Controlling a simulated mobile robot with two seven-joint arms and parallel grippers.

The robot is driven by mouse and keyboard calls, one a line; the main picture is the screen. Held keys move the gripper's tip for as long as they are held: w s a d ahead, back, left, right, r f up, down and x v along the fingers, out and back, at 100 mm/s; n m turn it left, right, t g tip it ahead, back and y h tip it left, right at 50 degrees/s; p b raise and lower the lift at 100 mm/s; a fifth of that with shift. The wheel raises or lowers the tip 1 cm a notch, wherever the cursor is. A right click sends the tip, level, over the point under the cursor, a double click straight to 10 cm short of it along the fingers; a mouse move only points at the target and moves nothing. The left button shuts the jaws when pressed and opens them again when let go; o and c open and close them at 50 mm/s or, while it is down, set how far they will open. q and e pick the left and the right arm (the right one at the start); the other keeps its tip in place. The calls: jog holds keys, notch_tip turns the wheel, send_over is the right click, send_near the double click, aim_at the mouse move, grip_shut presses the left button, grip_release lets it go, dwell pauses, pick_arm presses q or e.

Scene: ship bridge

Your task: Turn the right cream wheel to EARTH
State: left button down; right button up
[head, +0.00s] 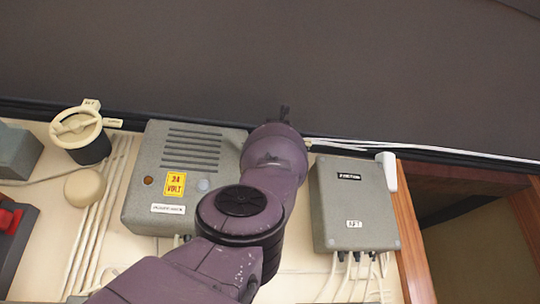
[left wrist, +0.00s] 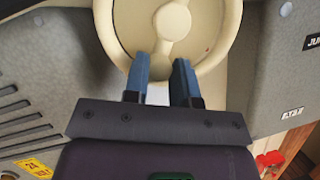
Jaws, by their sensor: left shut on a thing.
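The right cream wheel (left wrist: 222,55) fills the top of the left wrist view, with a round hub and a spoke (left wrist: 164,48) running down from it. My left gripper (left wrist: 161,62) is shut on the wheel at the lower end of this spoke, with one blue finger on each side. In the head view my left arm hides this wheel, and the gripper's jaws cannot be made out there. No EARTH label can be read in either view. My right gripper is in neither view.
Another cream wheel (head: 58,142) is at the left on a dark base. A grey vented box (head: 135,200) and a grey junction box (head: 324,225) flank my arm. A cream ball knob (head: 85,187) and cables are nearby. A red-handled switch (head: 10,222) is at far left.

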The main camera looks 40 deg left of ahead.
pick_arm(q)
jog(key=shift+s+a+r+m, duration=0.15)
jog(key=shift+s+r+m, duration=0.05)
jog(key=shift+m, duration=0.3)
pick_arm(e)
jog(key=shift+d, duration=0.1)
pick_arm(q)
jog(key=m+h, duration=0.1)
jog(key=m, duration=0.1)
jog(key=m+h+p, duration=0.1)
jog(key=r+m, duration=0.1)
jog(key=m, duration=0.1)
jog(key=shift+s+a+m+t+h+p, duration=0.3)
jog(key=shift+s+a+h, duration=0.05)
jog(key=shift+h, duration=0.05)
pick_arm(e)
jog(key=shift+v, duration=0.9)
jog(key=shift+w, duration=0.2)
pick_arm(q)
jog(key=c, duration=0.9)
grip_release()
jog(key=shift+c, duration=0.2)
